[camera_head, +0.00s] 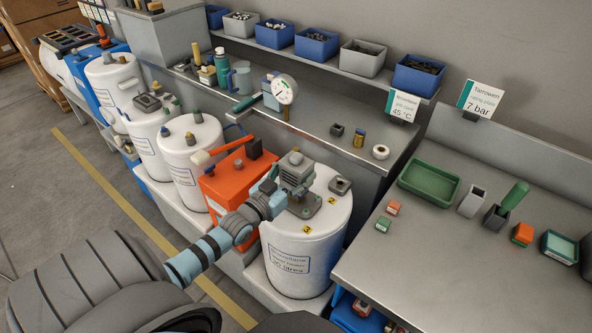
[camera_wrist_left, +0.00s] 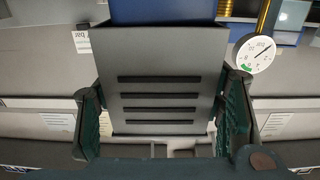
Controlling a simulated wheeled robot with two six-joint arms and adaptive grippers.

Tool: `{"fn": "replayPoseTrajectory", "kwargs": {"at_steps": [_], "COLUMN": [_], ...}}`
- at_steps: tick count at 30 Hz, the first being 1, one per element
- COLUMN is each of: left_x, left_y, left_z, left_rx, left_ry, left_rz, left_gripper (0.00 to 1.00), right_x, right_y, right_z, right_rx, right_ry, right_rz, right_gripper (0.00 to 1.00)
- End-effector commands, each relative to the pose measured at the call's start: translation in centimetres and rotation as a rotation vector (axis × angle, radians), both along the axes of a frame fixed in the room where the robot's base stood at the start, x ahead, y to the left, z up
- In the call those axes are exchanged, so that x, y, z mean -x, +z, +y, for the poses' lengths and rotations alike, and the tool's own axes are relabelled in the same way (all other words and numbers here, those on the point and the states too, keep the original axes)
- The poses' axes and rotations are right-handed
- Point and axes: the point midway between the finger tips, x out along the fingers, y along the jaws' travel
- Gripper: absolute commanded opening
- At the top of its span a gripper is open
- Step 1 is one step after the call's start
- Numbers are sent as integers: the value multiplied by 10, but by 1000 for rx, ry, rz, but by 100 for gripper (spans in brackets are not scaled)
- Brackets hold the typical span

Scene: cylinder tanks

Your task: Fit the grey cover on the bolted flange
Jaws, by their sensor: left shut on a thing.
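My left gripper (camera_head: 284,180) is above the top of the front white tank (camera_head: 306,245). In the left wrist view my left gripper (camera_wrist_left: 162,118) has its two dark green fingers on either side of a grey box-like cover (camera_wrist_left: 160,65) with several dark slots, and is shut on it. In the head view the grey cover (camera_head: 297,167) stands over a grey bolted flange (camera_head: 304,207) on the tank top. The arm and cover partly hide the flange. I cannot tell whether cover and flange touch. My right gripper is not in view.
An orange box (camera_head: 236,181) stands left of the tank. A round gauge (camera_head: 285,90) rises behind. The bench at right holds a green tray (camera_head: 403,186) and small parts; its front is clear.

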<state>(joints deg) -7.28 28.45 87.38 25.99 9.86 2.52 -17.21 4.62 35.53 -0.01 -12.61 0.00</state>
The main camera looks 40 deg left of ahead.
Motion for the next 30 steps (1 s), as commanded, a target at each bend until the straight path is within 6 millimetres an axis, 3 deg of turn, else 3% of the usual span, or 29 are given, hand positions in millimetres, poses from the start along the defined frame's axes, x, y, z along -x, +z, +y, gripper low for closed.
{"fn": "replayPoseTrajectory", "kwargs": {"at_steps": [30], "left_x": [2], "left_y": [-9], "left_z": [2], "left_rx": [18], "left_ry": [7], "left_rz": [28], "left_gripper": [33], "right_x": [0], "right_y": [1], "right_z": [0], "right_rx": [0], "right_ry": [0], "right_rz": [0], "right_gripper": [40]}}
